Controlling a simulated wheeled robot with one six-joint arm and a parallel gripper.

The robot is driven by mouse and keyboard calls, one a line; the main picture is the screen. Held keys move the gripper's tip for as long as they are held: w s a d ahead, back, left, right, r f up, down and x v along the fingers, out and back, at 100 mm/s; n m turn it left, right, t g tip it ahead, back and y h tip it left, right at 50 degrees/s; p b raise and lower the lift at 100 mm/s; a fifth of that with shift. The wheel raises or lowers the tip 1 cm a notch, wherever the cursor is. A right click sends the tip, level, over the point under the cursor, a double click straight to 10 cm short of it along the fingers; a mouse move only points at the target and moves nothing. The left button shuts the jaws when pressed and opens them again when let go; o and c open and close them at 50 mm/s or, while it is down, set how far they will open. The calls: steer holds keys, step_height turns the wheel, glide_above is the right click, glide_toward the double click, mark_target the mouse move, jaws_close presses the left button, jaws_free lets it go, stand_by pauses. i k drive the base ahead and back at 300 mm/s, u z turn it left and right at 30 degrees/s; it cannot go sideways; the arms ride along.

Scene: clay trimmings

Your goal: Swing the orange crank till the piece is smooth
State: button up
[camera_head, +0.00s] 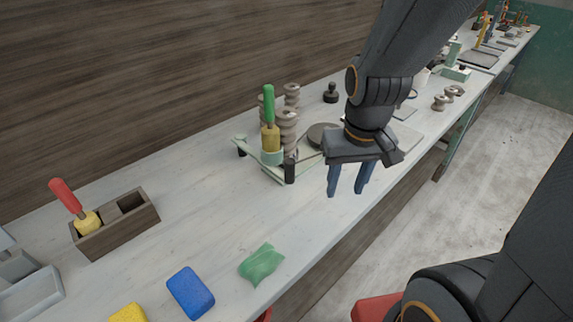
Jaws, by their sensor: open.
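No orange crank shows clearly; my arm and gripper cover part of the bench where it could be. A pale green stand (277,172) with dark parts sits on the bench, left of my gripper. A dark grey round disc (323,135) lies on or just behind it, partly hidden by my gripper. I cannot tell how smooth any piece is. My gripper (348,188) points down near the bench's front edge, its two blue fingers apart with nothing between them.
A green-handled tool (268,105) and grey ribbed stacks (291,96) stand by the stand. A wooden box (117,228) holds a red-handled tool (66,197). A blue sponge (190,292) and green cloth (261,264) lie in front. The bench between box and stand is clear.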

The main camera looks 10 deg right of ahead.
mark_target(314, 134)
steer(key=z, duration=0.15)
steer(key=k, duration=0.45)
steer(key=z, duration=0.85)
steer(key=i, duration=1.15)
steer(key=u, duration=0.4)
